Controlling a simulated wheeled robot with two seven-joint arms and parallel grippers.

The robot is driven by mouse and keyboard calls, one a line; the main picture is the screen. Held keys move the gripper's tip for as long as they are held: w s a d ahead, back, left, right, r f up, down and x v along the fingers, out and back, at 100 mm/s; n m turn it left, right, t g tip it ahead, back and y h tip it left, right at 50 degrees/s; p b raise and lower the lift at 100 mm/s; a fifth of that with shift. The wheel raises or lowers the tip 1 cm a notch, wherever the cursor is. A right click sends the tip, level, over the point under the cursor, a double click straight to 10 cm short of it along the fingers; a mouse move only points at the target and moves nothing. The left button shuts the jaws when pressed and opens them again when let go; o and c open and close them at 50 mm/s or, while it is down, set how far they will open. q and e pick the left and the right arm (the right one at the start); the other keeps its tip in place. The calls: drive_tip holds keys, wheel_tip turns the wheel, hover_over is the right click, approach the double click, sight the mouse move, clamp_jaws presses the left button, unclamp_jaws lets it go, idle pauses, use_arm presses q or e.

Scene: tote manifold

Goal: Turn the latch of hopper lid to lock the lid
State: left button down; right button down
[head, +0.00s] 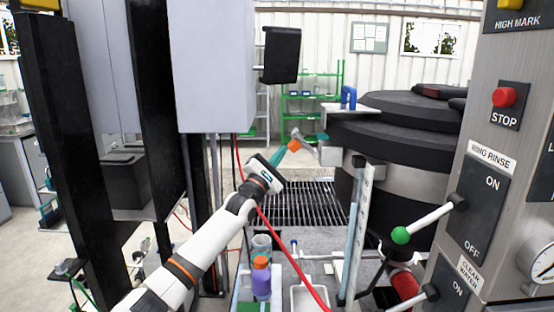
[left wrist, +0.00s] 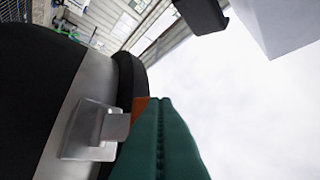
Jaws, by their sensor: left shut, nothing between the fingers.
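The round hopper (head: 345,187) stands at the right with its black lid (head: 410,110) on top. A grey metal latch (head: 330,154) sticks out from the hopper's left side, with a small orange part (head: 295,145) beside it. My left gripper (head: 281,155) has teal fingers, shut and empty, close to the latch's outer end. In the left wrist view, the shut fingers (left wrist: 160,125) overlap the latch (left wrist: 115,128), which stands on a plate on the hopper's metal band. I cannot tell whether they touch. My right gripper is out of view.
A control panel (head: 490,190) with levers stands at the right. A grey box (head: 210,65) and black posts stand at the left. A red hose (head: 290,262) runs below my arm, near bottles (head: 261,278) and a white tray (head: 309,298). A blue handle (head: 348,97) is by the lid.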

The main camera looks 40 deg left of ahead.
use_arm(q)
drive_tip(key=shift+w+d+r+m+g+h+p, duration=0.4)
drive_tip(key=shift+r+m+p, duration=0.25)
drive_tip(key=shift+r+p, duration=0.55)
drive_tip(key=shift+w+d+r+m+g+h+p, duration=0.4)
drive_tip(key=shift+r+m+p, duration=0.3)
drive_tip(key=shift+r+p, duration=0.45)
drive_tip(key=shift+w+d+r+m+g+h+p, duration=0.35)
drive_tip(key=shift+r+m+p, duration=0.45)
drive_tip(key=shift+p, duration=0.6)
drive_tip(key=shift+w+r, duration=0.1)
drive_tip(key=shift+r, duration=0.1)
